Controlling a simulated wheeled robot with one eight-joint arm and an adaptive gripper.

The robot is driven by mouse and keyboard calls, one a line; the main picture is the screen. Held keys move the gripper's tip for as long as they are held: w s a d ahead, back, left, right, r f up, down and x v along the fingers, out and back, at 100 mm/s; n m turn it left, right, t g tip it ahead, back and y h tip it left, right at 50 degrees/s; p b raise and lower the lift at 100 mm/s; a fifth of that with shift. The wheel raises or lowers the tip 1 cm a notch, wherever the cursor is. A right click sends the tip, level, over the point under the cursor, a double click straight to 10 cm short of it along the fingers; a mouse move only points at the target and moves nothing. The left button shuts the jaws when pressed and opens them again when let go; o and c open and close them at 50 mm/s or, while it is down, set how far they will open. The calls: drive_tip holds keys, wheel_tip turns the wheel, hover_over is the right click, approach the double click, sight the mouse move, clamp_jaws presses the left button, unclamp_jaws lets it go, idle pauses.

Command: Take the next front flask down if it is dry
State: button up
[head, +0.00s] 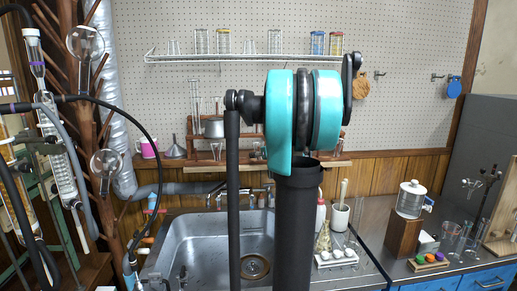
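Two clear round-bottom flasks hang on a brown peg rack at the left. The upper flask (85,42) is near the top of the picture. The lower flask (107,162) hangs further down on the same peg rack (66,22). Both look clear, but I cannot tell at this size whether either is wet or dry. A black hose crosses in front of the rack between them. My arm, with a teal joint, stands in the middle of the view, and my gripper is not in view.
A glass condenser (62,160) with hoses stands at the far left, close to the rack. A steel sink (210,245) lies in front, partly hidden by my arm. A wire shelf (185,58) holds glassware. A water container (410,198) stands on a wooden block at right.

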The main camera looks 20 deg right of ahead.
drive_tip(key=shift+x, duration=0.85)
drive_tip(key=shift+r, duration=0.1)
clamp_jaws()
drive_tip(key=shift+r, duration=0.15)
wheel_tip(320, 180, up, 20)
